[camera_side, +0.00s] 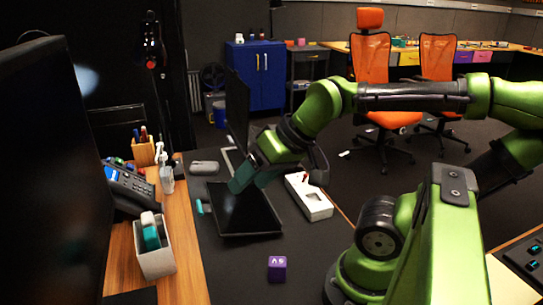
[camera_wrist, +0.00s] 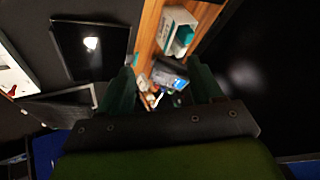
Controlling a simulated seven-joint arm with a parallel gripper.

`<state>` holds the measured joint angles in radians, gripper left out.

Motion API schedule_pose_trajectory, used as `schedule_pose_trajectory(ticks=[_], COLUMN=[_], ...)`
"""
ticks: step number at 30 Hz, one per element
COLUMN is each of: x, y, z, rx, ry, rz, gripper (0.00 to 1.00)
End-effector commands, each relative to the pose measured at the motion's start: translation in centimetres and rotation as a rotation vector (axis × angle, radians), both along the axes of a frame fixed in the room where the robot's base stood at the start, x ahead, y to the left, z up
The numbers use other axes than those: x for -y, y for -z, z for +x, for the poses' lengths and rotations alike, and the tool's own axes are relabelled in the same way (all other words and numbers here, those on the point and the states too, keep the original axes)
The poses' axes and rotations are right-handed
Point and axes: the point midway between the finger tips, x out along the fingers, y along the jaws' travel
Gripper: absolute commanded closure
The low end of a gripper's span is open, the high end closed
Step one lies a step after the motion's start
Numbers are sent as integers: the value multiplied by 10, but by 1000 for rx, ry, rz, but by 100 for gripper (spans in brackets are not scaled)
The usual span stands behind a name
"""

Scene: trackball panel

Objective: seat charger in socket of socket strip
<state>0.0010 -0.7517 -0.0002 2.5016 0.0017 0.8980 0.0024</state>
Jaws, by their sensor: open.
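My gripper (camera_side: 246,184) is above the far part of a black flat tray or pad (camera_side: 247,224), with its teal fingers apart and nothing seen between them. The fingers also show spread in the wrist view (camera_wrist: 163,82). A small purple block (camera_side: 277,268) with white marks sits on the dark mat, nearer the camera; it may be the charger. A long white box (camera_side: 316,207) with a dark recess and a red part lies right of the tray; it may be the socket strip, but I cannot tell. It partly shows in the wrist view (camera_wrist: 20,76).
A grey mouse (camera_side: 204,168) and a small teal piece (camera_side: 199,207) lie left of the tray. A white bin (camera_side: 155,263), a desk phone (camera_side: 128,190) and a pen holder (camera_side: 143,156) stand along the left. A dark monitor (camera_side: 50,170) fills the left edge. The mat around the purple block is clear.

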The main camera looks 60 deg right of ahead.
Motion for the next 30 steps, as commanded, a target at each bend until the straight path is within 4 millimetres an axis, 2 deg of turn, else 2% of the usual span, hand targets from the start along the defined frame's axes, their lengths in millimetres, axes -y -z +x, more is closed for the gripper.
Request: schedule_pose_trajectory(ticks=[5,11,14,18,22,25,30], x=[-1,-8,-14,-20,-19,-17,-11], y=[0,18,35,61,77,81,68], z=[0,10,18,24,25,26,20], rx=[-1,-102,-239,-482,-700,-839,-925], ry=[-3,-47,-130,-324,-513,-639,-742], rz=[-1,-20,-83,-216,-329,-389,-422], gripper=[35,35,35,35,35,35,35])
